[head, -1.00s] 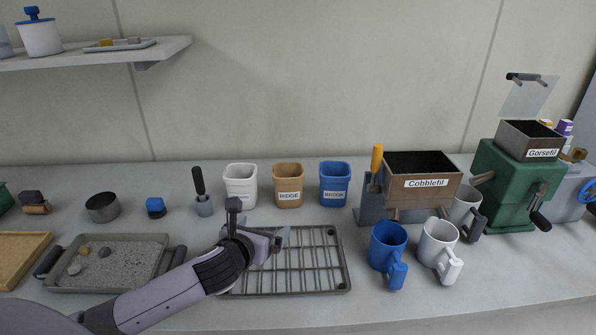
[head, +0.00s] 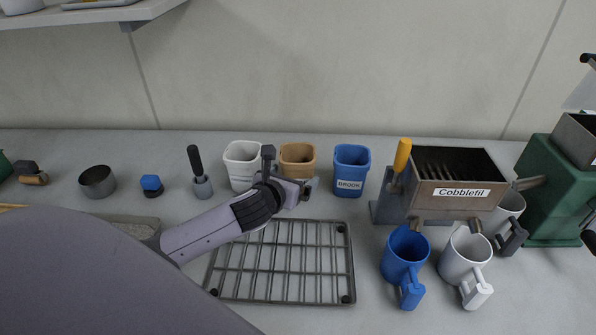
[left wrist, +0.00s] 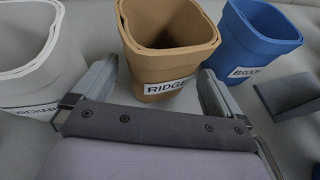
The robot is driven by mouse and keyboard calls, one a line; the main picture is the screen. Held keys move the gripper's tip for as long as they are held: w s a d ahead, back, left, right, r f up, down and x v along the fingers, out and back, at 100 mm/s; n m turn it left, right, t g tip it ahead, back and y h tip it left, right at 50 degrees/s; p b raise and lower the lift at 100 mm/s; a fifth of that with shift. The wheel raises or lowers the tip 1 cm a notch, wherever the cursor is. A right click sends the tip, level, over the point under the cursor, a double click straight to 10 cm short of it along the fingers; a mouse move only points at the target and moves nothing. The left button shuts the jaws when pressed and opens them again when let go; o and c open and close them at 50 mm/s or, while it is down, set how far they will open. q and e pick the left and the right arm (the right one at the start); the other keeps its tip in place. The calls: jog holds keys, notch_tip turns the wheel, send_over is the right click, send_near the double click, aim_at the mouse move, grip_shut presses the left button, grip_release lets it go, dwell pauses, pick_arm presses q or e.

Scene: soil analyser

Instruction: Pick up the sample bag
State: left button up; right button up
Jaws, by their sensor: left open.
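Three open-topped sample bags stand in a row near the back of the counter: a white bag (head: 241,158), a tan bag (head: 297,156) and a blue bag (head: 350,170) labelled BROOK. In the left wrist view, the tan bag (left wrist: 167,45) is labelled RIDGE, with the white bag (left wrist: 25,45) left and the blue bag (left wrist: 255,45) right. My left gripper (head: 304,185) is open and empty in front of the tan bag, hiding its lower part in the head view. The left wrist view shows the fingers (left wrist: 158,85) towards either side of its base. Contact cannot be told.
A wire rack (head: 283,262) lies below my left arm. Right of the bags stand a brown Cobblefil box (head: 450,200), a blue mug (head: 404,255), a white mug (head: 463,255) and a green machine (head: 550,185).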

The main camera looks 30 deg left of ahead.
pick_arm(q)
jog(key=shift+f+x, duration=0.25)
jog(key=shift+x, duration=2.05)
jog(key=shift+s+a, duration=0.1)
jog(key=shift+s, duration=0.1)
jog(key=c, duration=1.1)
